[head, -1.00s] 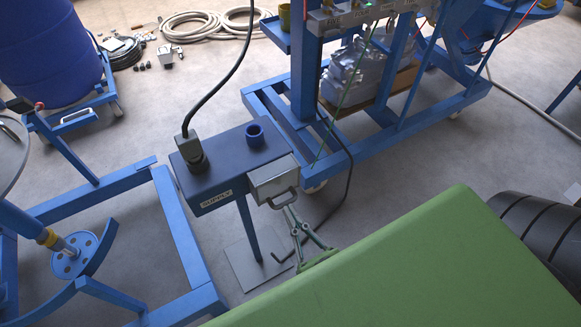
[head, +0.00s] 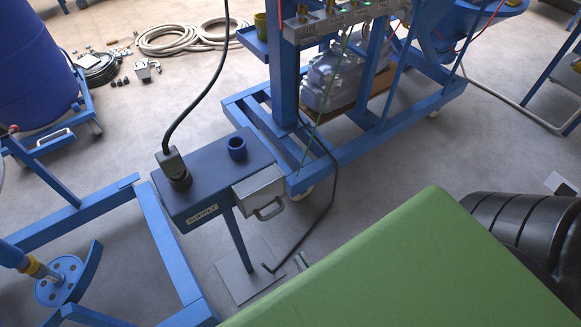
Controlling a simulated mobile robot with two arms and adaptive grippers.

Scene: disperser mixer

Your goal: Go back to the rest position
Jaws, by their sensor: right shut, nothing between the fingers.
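The supply box (head: 228,172) is blue, labelled SUPPLY, and stands on a post with a flat grey foot. A grey plug (head: 174,167) with a black cable sits upright on its left part. A short blue round socket (head: 237,148) stands beside it. The grey cover (head: 260,192) with its handle is on the box's right front. My left gripper is not in view.
A blue frame (head: 165,240) with a perforated disc stands at the left. A blue wheeled stand (head: 395,140) carries a silver motor (head: 328,82) at the back. A blue drum (head: 38,75) and coiled hoses (head: 180,38) lie beyond. Grey floor is open between them.

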